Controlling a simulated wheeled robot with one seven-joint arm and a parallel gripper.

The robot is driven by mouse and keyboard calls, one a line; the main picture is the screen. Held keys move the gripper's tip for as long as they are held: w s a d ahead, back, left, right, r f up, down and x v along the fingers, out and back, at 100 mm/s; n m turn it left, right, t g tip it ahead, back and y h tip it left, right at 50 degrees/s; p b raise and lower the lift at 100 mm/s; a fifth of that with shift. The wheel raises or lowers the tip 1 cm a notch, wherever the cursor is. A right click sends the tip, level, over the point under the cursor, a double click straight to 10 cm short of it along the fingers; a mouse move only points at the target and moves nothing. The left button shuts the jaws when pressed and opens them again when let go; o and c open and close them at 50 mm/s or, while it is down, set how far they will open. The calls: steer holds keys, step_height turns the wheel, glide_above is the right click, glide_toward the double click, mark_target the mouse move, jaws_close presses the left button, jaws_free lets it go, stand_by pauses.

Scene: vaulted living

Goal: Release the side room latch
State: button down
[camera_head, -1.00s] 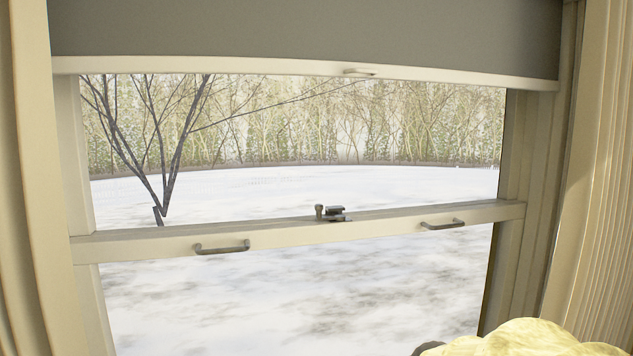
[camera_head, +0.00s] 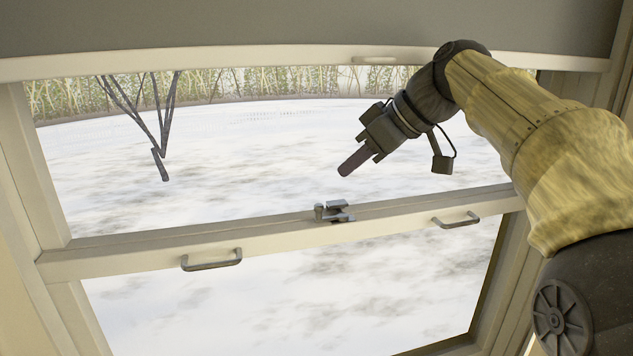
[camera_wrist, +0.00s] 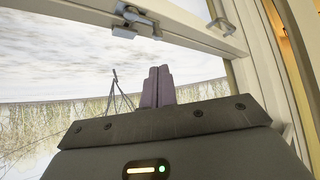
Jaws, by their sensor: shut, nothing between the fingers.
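The window latch (camera_head: 334,211) is a small dark metal piece on top of the meeting rail of a sash window, near its middle. It also shows near the top of the wrist view (camera_wrist: 136,20). My gripper (camera_head: 346,171) is in front of the window, above the latch in the head view and apart from it. In the wrist view my gripper (camera_wrist: 158,72) has its two dark fingers together with nothing between them. The latch is not hidden by the arm.
The meeting rail (camera_head: 280,233) carries a left pull handle (camera_head: 211,262) and a right pull handle (camera_head: 456,221). A grey blind (camera_head: 250,25) with a pale bottom bar (camera_head: 200,62) covers the window's top. Snow and trees lie beyond the glass.

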stand_by(0.3)
steer(key=p+x, duration=0.3)
steer(key=x, duration=0.7)
steer(key=shift+a, duration=0.15)
stand_by(0.3)
steer(key=shift+d+n, duration=0.2)
steer(key=shift+n, duration=0.1)
steer(key=shift+a, duration=0.1)
